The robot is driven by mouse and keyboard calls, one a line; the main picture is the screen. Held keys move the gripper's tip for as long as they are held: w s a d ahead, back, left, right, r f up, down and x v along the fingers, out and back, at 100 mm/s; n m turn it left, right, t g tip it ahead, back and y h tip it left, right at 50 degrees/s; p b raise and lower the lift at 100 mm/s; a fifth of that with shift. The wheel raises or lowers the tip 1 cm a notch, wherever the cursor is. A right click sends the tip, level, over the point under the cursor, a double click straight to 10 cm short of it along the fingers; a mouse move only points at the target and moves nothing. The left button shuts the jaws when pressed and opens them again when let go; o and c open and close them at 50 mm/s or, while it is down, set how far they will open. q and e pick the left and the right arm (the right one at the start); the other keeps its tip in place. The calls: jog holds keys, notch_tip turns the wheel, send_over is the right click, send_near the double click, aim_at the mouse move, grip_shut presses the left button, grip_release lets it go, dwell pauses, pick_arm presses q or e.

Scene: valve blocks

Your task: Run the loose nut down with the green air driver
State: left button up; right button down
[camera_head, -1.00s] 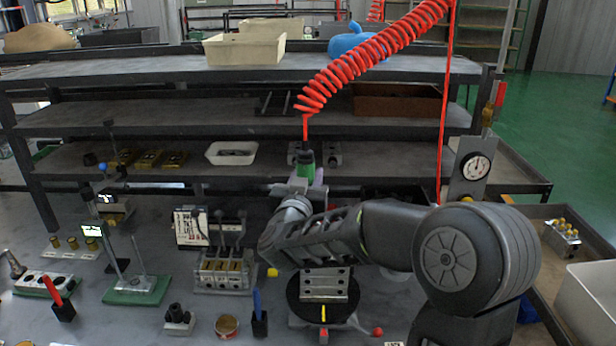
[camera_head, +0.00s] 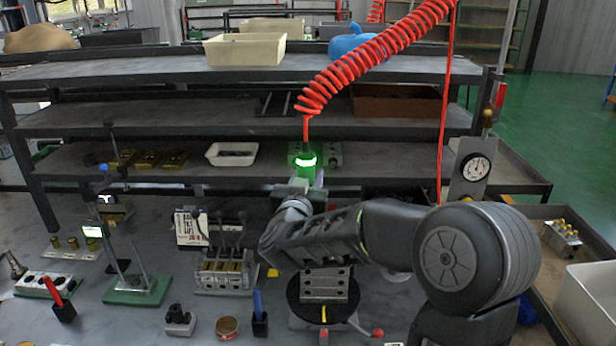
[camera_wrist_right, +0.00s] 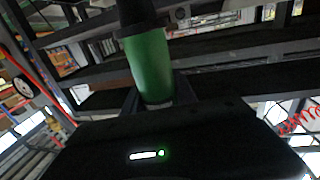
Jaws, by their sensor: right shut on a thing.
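The green air driver (camera_head: 306,165) is upright at the end of my right arm, with a bright green ring lit near its top. It hangs from a red coiled hose. My right gripper (camera_head: 302,188) is shut on it; the right wrist view shows the green driver body (camera_wrist_right: 148,66) between the fingers (camera_wrist_right: 157,96). A grey valve block (camera_head: 325,283) sits on a round black turntable (camera_head: 325,309) in front of my arm. The loose nut and the driver's lower tip cannot be made out; my arm hides part of that area. My left gripper is not in view.
A grey rack (camera_head: 100,116) with bins stands behind the bench. A lever valve bank (camera_head: 224,272), a green-based stand (camera_head: 136,290) and small holders stand to the left. A dial gauge (camera_head: 475,168) and a white bin (camera_head: 592,295) are at right. The red hose (camera_head: 370,55) hangs overhead.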

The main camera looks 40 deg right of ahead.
aim_at(307, 147)
jog(key=shift+r, duration=0.65)
notch_tip(307, 147, up, 7)
jog(key=p, duration=0.6)
jog(key=shift+r+p, duration=0.15)
jog(key=shift+p, duration=0.2)
dwell(0.4)
